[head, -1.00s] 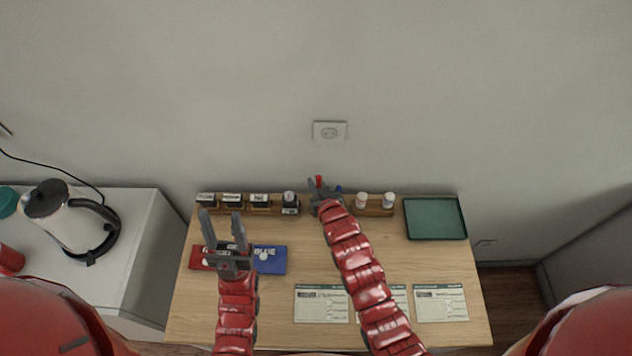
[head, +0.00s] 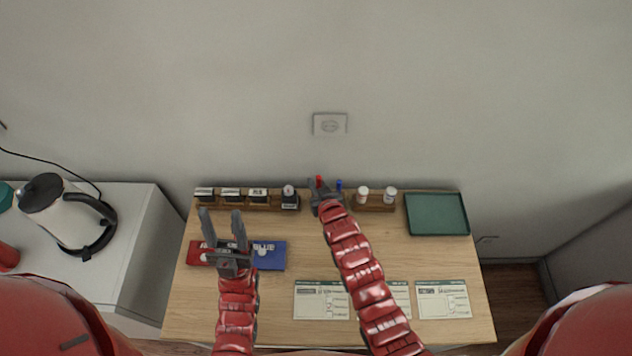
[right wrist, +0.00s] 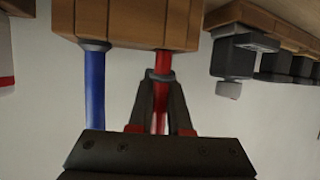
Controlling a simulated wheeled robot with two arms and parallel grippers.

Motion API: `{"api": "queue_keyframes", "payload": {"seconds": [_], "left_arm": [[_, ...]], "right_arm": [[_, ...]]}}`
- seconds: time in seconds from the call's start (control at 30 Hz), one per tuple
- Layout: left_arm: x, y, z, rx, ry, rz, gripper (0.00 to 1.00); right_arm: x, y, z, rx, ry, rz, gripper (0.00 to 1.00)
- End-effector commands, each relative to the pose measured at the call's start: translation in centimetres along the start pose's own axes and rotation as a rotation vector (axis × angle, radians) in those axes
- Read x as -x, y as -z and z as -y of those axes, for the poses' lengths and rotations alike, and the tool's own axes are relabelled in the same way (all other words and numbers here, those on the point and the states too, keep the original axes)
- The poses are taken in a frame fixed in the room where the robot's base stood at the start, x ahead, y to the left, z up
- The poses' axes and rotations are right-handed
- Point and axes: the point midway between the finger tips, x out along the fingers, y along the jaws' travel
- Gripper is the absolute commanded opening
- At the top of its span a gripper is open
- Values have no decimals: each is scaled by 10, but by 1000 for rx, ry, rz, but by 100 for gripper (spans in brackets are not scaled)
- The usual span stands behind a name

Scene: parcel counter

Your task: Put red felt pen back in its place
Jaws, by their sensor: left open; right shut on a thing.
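The red felt pen shows as a red top (head: 319,181) at the rack in the head view. In the right wrist view the red pen (right wrist: 163,62) stands in line with the wooden pen rack (right wrist: 130,20) and meets its edge; I cannot tell how deep it sits. My right gripper (head: 318,185) is shut on this pen, its fingers (right wrist: 160,88) closed around it. A blue pen (right wrist: 95,85) stands in the rack beside it, apart from the fingers. My left gripper (head: 222,217) is open and empty above the left of the counter.
A red pad (head: 197,256) and a blue pad (head: 270,258) lie below my left gripper. Several stamps stand in a rack (head: 275,205) at the back left. White-capped bottles (head: 362,193) stand right of the pens. A green tray (head: 437,214) and paper forms (head: 320,301) lie on the counter.

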Motion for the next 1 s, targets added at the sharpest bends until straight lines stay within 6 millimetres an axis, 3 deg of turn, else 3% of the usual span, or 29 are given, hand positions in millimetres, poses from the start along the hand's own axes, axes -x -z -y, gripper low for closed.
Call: {"api": "queue_keyframes", "payload": {"seconds": [0.5,0.93,0.97,1.0], "left_arm": [[11,-2,-1,0,0,0,50],[11,-2,0,0,0,0,50],[11,-2,-1,0,0,0,50],[11,-2,-1,0,0,0,50]], "right_arm": [[-6,-15,0,0,0,1,0],[-6,-15,0,0,0,1,0],[-6,-16,0,0,0,1,20],[-6,-16,0,0,0,1,27]]}}
